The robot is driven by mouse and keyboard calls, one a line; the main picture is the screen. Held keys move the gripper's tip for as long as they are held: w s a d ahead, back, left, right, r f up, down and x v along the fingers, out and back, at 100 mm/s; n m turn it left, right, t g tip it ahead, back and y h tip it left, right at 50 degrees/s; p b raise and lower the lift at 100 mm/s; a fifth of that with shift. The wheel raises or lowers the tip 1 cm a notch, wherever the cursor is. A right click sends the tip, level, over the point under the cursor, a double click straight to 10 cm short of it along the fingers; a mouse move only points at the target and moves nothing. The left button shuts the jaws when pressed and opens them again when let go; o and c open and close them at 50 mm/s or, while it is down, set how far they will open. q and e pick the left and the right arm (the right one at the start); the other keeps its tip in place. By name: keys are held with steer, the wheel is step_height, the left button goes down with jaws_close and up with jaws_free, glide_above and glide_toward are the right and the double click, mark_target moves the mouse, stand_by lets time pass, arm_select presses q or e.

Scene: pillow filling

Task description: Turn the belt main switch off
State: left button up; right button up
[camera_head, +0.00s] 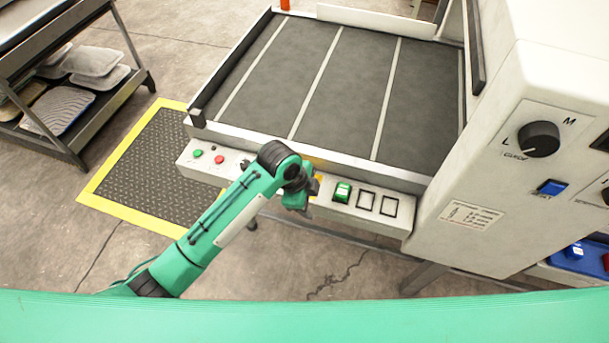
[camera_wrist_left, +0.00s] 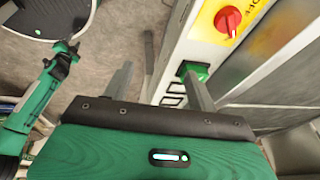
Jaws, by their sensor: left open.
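The belt main switch is a red rotary knob (camera_wrist_left: 228,20) on a yellow plate, at the top of the left wrist view. Part of an OFF label shows beside it. In the head view my gripper hides the knob, and only bits of yellow plate (camera_head: 318,182) show. My left gripper (camera_head: 304,196) is over the control strip at the belt's front edge, open and empty. Its fingers (camera_wrist_left: 160,86) are spread in the left wrist view, apart from the knob. One finger overlaps the green rocker switch (camera_wrist_left: 192,68) in that picture; I cannot tell whether they touch.
The green rocker (camera_head: 342,192) also shows in the head view, right of my gripper. Green (camera_head: 197,153) and red (camera_head: 219,160) buttons sit at the strip's left end. A white machine cabinet (camera_head: 470,235) stands right. The dark belt (camera_head: 345,85) is empty.

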arm_select(q)
steer(key=w+a+r+m+y, duration=0.1)
steer(key=w+r+m+y, duration=0.3)
steer(key=w+r+m, duration=0.55)
steer(key=shift+g, duration=0.4)
steer(key=f, duration=0.3)
steer(key=w+f, duration=0.1)
steer(key=f, duration=0.2)
steer(key=f+p, duration=0.1)
steer(key=f, duration=0.2)
steer(key=shift+w+a+f, duration=0.1)
steer(key=shift+w+f, duration=0.05)
steer(key=shift+f, duration=0.1)
step_height(320, 180, down, 6)
steer(key=shift+r, duration=0.1)
arm_select(e)
steer(key=shift+s+d+r, duration=0.1)
steer(key=shift+s+r, duration=0.3)
steer(key=shift+r, duration=0.15)
arm_select(q)
steer(key=shift+c, duration=0.2)
steer(key=c, duration=0.7)
steer(key=shift+c, duration=1.3)
arm_select(e)
steer(key=shift+a, duration=0.25)
